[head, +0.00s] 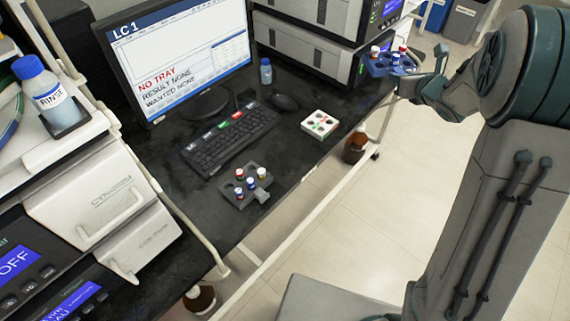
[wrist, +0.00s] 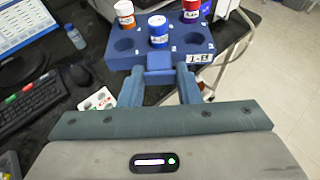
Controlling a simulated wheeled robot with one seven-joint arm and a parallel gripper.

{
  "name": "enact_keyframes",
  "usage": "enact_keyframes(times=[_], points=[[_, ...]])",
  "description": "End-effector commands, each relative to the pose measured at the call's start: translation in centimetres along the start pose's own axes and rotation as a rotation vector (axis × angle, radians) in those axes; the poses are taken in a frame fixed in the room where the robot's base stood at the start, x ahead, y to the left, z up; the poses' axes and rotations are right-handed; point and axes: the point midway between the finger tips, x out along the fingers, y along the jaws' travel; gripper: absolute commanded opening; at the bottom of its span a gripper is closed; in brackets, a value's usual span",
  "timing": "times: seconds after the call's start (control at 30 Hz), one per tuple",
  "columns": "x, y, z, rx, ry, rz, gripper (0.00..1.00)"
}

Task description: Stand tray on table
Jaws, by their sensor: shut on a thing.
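My gripper (head: 432,84) is shut on the handle tab of a blue tray (head: 391,66) and holds it in the air near the right end of the table (head: 292,166). At least one front hole is empty. The tray's underside is hidden.
A grey tray (head: 244,187) with several vials stands on the table near its front edge. A white tray (head: 320,124) lies farther right. A keyboard (head: 230,140), mouse (head: 284,102), small bottle (head: 266,72) and monitor (head: 180,55) stand behind. Dark tabletop between the two trays is bare.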

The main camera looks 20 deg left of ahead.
Motion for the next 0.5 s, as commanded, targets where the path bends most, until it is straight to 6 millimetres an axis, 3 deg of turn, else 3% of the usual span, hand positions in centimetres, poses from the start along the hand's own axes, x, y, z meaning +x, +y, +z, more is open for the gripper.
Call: enact_keyframes(times=[0.03,0.5], points=[[1.0,1.0,-1.3,-0.016,-0.005,0.035,0.07],[4.6,10.7,-5.3,-0.152,-0.003,0.364,0.07]])
